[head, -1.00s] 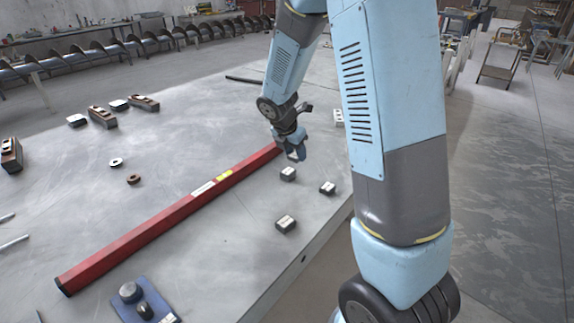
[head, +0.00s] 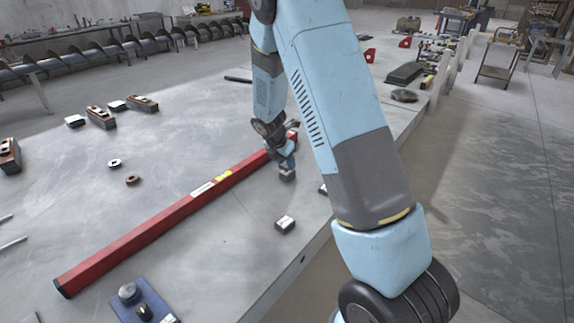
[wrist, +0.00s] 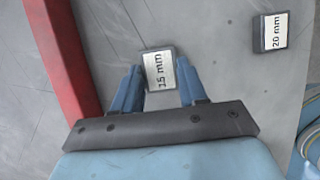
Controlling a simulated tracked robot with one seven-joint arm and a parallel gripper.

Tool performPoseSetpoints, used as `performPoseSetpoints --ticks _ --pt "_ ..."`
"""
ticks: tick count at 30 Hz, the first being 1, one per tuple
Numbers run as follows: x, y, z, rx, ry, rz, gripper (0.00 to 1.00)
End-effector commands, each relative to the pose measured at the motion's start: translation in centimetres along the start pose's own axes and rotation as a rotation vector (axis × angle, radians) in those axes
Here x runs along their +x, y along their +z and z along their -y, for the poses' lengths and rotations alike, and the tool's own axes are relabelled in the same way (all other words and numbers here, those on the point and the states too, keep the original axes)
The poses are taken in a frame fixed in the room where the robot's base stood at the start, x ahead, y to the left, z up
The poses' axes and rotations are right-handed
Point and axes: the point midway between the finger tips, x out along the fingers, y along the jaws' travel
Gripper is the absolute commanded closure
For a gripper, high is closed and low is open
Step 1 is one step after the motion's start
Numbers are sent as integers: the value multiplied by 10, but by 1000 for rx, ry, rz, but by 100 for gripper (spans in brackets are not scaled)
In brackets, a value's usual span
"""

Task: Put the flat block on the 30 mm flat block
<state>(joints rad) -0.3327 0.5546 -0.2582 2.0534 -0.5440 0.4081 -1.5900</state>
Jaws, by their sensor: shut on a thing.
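My gripper (wrist: 158,92) is shut on a small dark flat block (wrist: 158,70) with a white label reading "15 mm". In the head view my gripper (head: 286,165) points down over the table beside the red bar, with the block (head: 287,175) between its fingertips. A second block (wrist: 271,32), labelled "20 mm", lies to the right in the wrist view; in the head view it is mostly hidden behind my arm. No label reading 30 mm is legible.
A long red bar (head: 165,222) lies across the table, close to the left of my gripper. Ring-shaped parts (head: 132,180) and several blocks lie farther left. A blue fixture (head: 143,302) stands at the front. The table between my gripper and the near block is clear.

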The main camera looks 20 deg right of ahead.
Motion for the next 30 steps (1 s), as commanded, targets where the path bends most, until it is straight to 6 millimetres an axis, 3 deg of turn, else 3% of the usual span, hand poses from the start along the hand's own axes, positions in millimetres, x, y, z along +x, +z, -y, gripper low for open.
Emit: performPoseSetpoints --ticks 3,20,21,28,30 --pt "12 -5 1 -1 -1 1 97" --pt "21 -8 1 1 -1 0 97" --pt "20 -9 1 1 -1 0 54" --pt "22 -10 3 0 -6 -3 32" --pt "22 -10 2 0 -5 -2 32"
